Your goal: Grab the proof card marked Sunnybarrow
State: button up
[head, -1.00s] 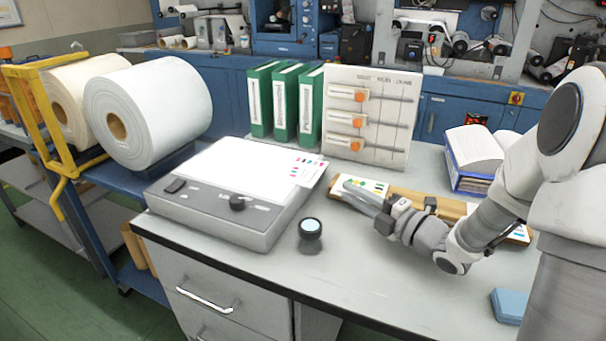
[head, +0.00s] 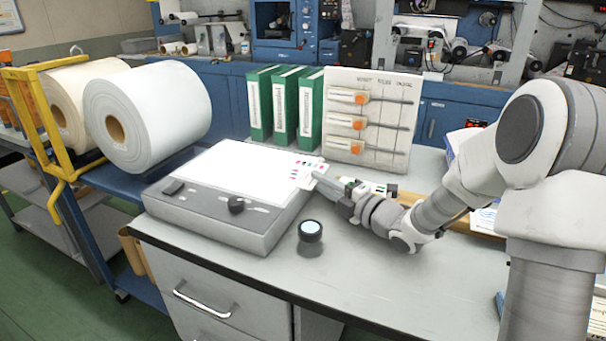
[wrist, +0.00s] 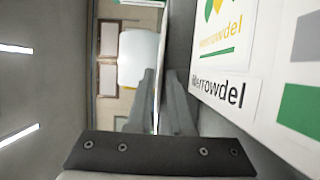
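A white proof card (head: 303,175) with coloured marks lies at the right edge of the light table (head: 215,218), partly overhanging; its name is too small to read. My gripper (head: 322,178) reaches it from the right, fingertips at the overhanging edge. In the wrist view, my two grey fingers (wrist: 160,85) are close together, with a thin pale line between them that looks like a card edge-on. I cannot tell whether they press on it. A printed sheet (wrist: 225,60) at the right of the wrist view reads partly "...errowdel", not Sunnybarrow.
A small round loupe-like object (head: 311,231) stands on the desk in front of my gripper. Green binders (head: 286,103) and a board with orange-ended tags (head: 365,115) stand behind. A large white roll (head: 150,115) is at left. The desk front is mostly clear.

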grip_shut()
